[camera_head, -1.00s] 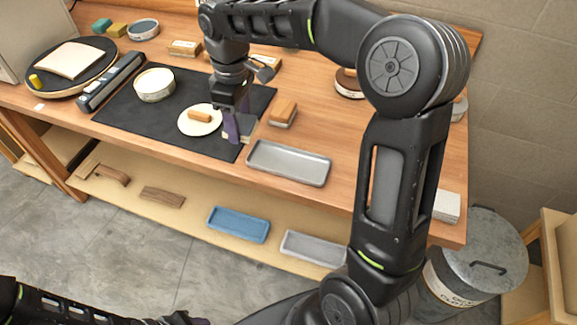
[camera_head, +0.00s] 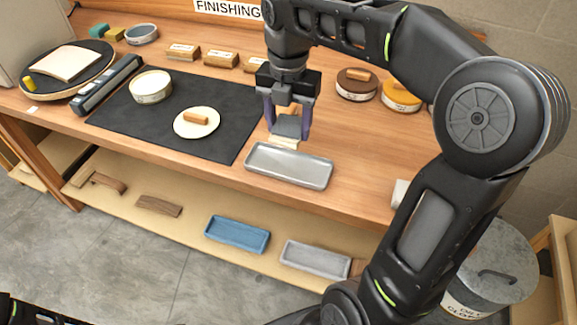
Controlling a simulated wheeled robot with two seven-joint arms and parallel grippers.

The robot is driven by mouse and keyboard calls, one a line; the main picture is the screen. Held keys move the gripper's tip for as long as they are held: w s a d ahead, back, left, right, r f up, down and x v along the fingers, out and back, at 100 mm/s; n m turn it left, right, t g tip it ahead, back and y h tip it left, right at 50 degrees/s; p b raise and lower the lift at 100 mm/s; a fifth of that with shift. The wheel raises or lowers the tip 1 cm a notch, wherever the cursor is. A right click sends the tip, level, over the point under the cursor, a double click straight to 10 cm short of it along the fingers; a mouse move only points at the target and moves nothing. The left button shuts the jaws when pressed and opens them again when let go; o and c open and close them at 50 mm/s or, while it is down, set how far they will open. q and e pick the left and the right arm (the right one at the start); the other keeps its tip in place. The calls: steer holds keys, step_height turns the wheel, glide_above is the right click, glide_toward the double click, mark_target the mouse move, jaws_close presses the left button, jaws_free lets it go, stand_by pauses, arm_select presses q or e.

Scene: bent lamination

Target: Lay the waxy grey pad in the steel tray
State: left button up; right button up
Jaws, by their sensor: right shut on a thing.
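My right gripper (camera_head: 288,128) is shut on a dark grey pad (camera_head: 288,126), held between its two purplish fingers. It is above the table, just behind the far edge of the steel tray (camera_head: 290,168). The tray is a shallow grey rectangle near the table's front edge, and its visible floor is empty. A pale block (camera_head: 283,143) shows just under the pad, partly hidden by the gripper. Part of my left arm shows at the bottom left corner, but its gripper is not visible.
A black mat (camera_head: 215,140) lies left of the tray, with a cream disc (camera_head: 196,122) and a round tub (camera_head: 151,86) on it. Round tins (camera_head: 400,97) stand at the back right. A blue tray (camera_head: 237,233) and another grey tray (camera_head: 315,259) sit on the lower shelf.

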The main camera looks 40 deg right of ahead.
glide_above(288, 167)
steer(key=shift+d+f, duration=0.1)
steer(key=shift+f, duration=3.05)
steer(key=shift+f, duration=1.9)
steer(key=shift+f, duration=0.1)
steer(key=o, duration=1.2)
step_height(288, 167, up, 12)
steer(key=shift+r, duration=0.15)
